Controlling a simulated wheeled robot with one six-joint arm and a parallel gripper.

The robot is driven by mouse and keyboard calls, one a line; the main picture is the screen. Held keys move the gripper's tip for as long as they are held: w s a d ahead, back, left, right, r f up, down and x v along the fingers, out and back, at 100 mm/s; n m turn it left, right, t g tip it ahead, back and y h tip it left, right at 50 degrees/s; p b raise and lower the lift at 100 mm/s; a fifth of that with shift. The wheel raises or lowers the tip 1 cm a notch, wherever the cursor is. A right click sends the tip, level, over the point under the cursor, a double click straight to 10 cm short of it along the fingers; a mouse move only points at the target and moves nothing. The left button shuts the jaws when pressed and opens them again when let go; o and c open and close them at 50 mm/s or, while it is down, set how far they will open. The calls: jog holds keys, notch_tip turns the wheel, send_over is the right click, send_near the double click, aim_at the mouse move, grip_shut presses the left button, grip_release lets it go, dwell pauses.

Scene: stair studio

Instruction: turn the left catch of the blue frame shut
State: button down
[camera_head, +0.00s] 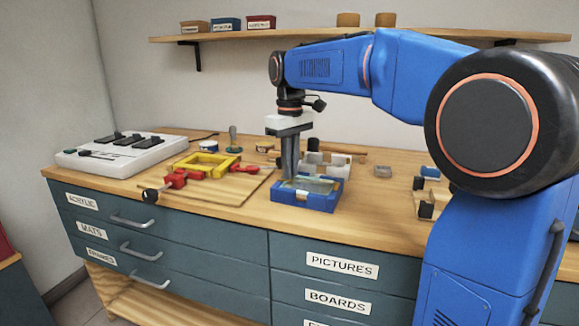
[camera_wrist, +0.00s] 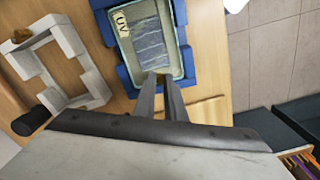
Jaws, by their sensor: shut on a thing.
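The blue frame (camera_head: 322,205) lies on the wooden bench top, with a pale-edged, grey-blue picture inside it. In the wrist view the blue frame (camera_wrist: 187,62) is at the top, and the picture (camera_wrist: 150,42) carries a "UV" label. My gripper (camera_head: 290,176) points straight down at the frame's left side, its fingers close together. In the wrist view my gripper (camera_wrist: 163,82) has its fingertips at the frame's edge, on a small yellowish piece that looks like the left catch (camera_wrist: 160,72). The fingers mostly hide that catch, so its angle cannot be told.
A yellow frame (camera_head: 207,166) with red clamps (camera_head: 174,181) lies to the left, near a white control box (camera_head: 120,154). Small blocks (camera_head: 429,173) lie to the right. A shelf (camera_head: 230,36) runs above.

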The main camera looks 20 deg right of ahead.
jog(key=m, duration=0.3)
jog(key=s+m, duration=0.1)
jog(key=shift+a+m, duration=0.25)
jog(key=shift+m, duration=0.15)
dwell(0.4)
jog(key=c, duration=1.8)
grip_release()
jog(key=shift+r, duration=0.1)
notch_tip(320, 180, up, 17)
jog(key=shift+r, duration=0.15)
